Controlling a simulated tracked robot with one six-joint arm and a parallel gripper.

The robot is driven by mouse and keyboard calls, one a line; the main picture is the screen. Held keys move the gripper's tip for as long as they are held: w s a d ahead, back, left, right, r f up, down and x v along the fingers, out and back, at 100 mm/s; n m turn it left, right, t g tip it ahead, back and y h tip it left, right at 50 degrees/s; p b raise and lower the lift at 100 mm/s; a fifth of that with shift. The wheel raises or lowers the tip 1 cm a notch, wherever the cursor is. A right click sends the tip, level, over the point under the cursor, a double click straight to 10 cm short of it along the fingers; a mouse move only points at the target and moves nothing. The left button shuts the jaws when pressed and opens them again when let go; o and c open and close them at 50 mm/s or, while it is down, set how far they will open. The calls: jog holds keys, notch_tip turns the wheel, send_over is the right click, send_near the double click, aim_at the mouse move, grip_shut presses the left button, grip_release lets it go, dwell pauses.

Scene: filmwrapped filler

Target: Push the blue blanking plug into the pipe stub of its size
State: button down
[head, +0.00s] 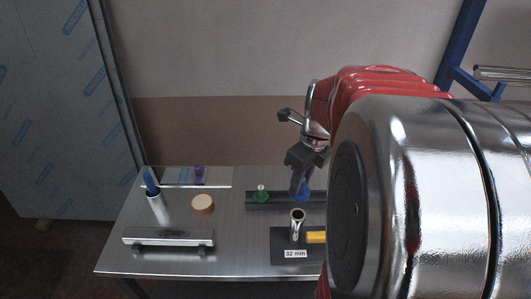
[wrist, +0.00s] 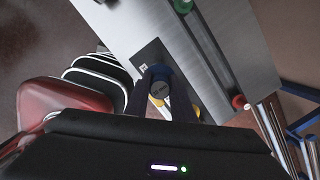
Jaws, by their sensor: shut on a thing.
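My gripper (head: 299,182) is shut on the blue blanking plug (head: 303,193), which shows low between the fingers. In the wrist view the round blue plug (wrist: 160,73) sits between the dark fingertips of my gripper (wrist: 160,92). In the head view an open metal pipe stub (head: 297,221) stands upright on a dark plate marked "32 mm" (head: 295,254). The plug appears just above the stub's mouth in the picture, apart from it; its exact alignment is unclear. In the wrist view the plug and fingers hide most of the stub.
A dark rack (head: 280,207) behind the stub holds a green plug (head: 262,194). A red piece (wrist: 238,102) shows in the wrist view. A yellow piece (head: 316,237) lies beside the stub.

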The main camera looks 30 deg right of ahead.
aim_at(300, 197)
jog(key=shift+s+d+f, duration=0.15)
jog(key=shift+f, duration=2.95)
jog(key=shift+f, duration=1.65)
jog(key=c, duration=0.9)
grip_release()
jog(key=shift+c, duration=0.2)
jog(key=shift+r, duration=0.1)
jog(key=shift+r, duration=3.9)
jog(key=shift+s, duration=0.15)
